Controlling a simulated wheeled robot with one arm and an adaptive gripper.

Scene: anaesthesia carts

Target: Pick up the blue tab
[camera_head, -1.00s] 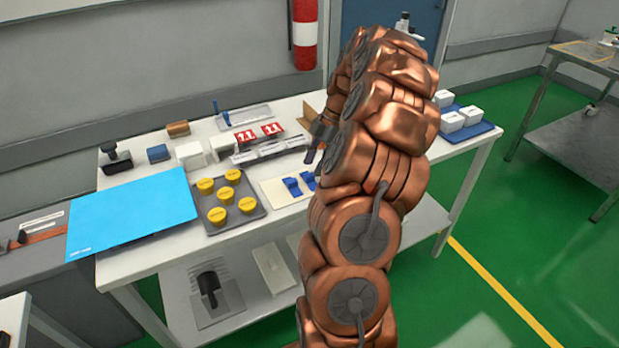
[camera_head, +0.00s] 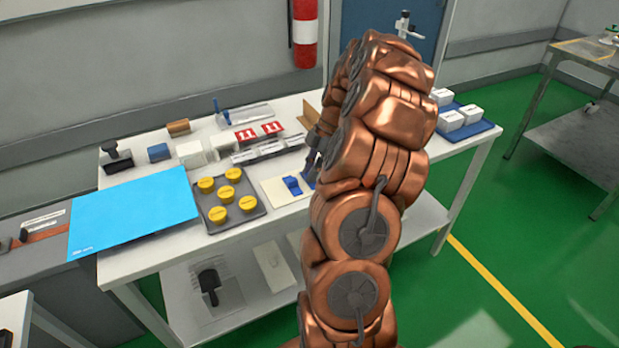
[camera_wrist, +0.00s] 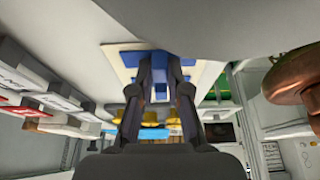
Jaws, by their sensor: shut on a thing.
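Two blue tabs sit at a cream card on the white table in the head view. The left tab (camera_head: 291,185) lies on the card (camera_head: 272,194) in plain sight. The right tab (camera_head: 309,179) is at my gripper (camera_head: 312,168), which partly covers it. In the wrist view my gripper (camera_wrist: 160,62) points at the card (camera_wrist: 112,64), its two dark fingers close together with a blue tab (camera_wrist: 160,88) between them. My gripper is shut on this tab. I cannot tell whether the tab is clear of the card.
A grey tray (camera_head: 245,219) of yellow round pieces stands left of the card, beside a bright blue sheet (camera_head: 133,213). White blocks sit on a blue tray (camera_head: 468,128) at the right.

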